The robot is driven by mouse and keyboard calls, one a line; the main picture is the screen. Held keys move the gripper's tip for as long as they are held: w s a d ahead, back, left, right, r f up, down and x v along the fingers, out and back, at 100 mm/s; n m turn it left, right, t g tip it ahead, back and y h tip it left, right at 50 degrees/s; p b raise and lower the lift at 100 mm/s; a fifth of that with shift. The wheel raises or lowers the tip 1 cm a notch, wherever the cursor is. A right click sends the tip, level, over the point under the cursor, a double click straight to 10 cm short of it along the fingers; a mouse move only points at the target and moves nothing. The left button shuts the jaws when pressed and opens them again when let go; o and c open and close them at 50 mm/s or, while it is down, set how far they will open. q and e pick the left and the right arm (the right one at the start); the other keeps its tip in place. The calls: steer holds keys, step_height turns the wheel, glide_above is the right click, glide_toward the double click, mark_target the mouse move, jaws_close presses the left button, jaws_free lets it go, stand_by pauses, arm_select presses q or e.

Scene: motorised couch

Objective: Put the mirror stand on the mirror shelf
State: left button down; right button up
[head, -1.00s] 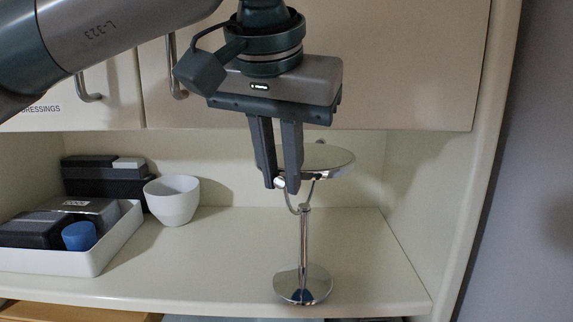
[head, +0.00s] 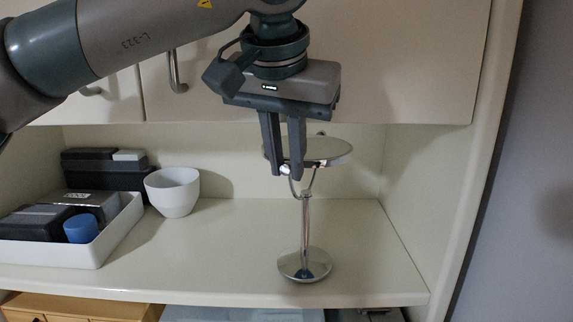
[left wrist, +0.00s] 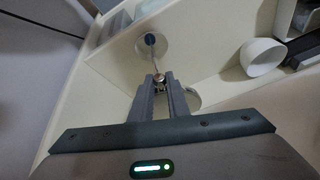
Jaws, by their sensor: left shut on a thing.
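The chrome mirror stand (head: 305,232) is upright, with a round base (head: 304,265) and a tilted round mirror (head: 325,151) at the top. My left gripper (head: 285,172) is shut on its frame, at the pivot beside the mirror. The base appears over the white mirror shelf (head: 235,240); I cannot tell for sure whether it touches. In the left wrist view the gripper (left wrist: 160,82) holds the stand (left wrist: 152,42), with the base beyond the fingertips. My right gripper is not in view.
A white cup (head: 173,192) stands left of the stand. A white tray (head: 118,232) with dark boxes and a blue cup (head: 81,229) is farther left. Cabinet doors (head: 400,60) hang above, and a side wall (head: 425,190) closes the right. Shelf space around the base is clear.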

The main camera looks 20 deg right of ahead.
arm_select(q)
steer(key=shift+f, duration=0.25)
steer(key=c, duration=1.7)
jaws_free()
steer(key=shift+b+v, duration=0.5)
steer(key=shift+v, duration=0.3)
steer(key=b+v, duration=0.2)
steer(key=v, duration=0.8)
steer(key=shift+r, duration=0.2)
